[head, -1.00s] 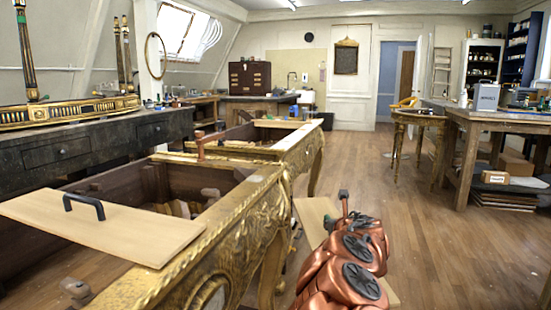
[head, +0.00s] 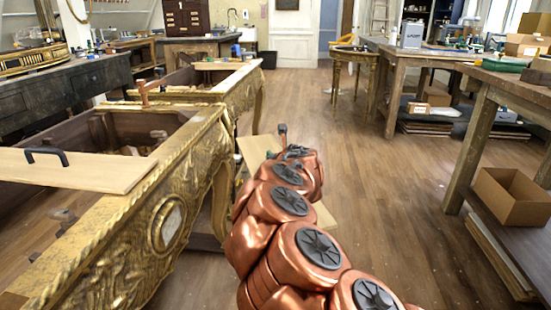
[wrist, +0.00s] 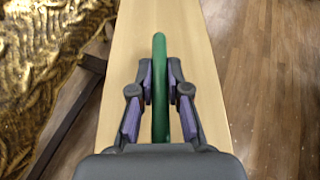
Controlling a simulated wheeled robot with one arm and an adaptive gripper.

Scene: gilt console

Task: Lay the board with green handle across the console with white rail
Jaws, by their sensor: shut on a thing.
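The board with green handle (wrist: 208,75) is a long pale plank under my gripper in the wrist view. Its green handle (wrist: 160,75) stands between the fingers. My gripper (wrist: 159,92) is shut on this handle. In the head view, part of a pale board (head: 255,150) shows beyond my copper arm, low beside the near console; the arm hides my gripper there. Two open-topped gilt consoles stand at the left: a near one (head: 150,215) and a farther one (head: 245,88).
A board with black handle (head: 95,172) lies across the near console. Dark drawers (head: 85,85) line the left. A workbench (head: 480,125) and an open cardboard box (head: 512,197) stand at the right. The wooden floor (head: 375,190) between is clear.

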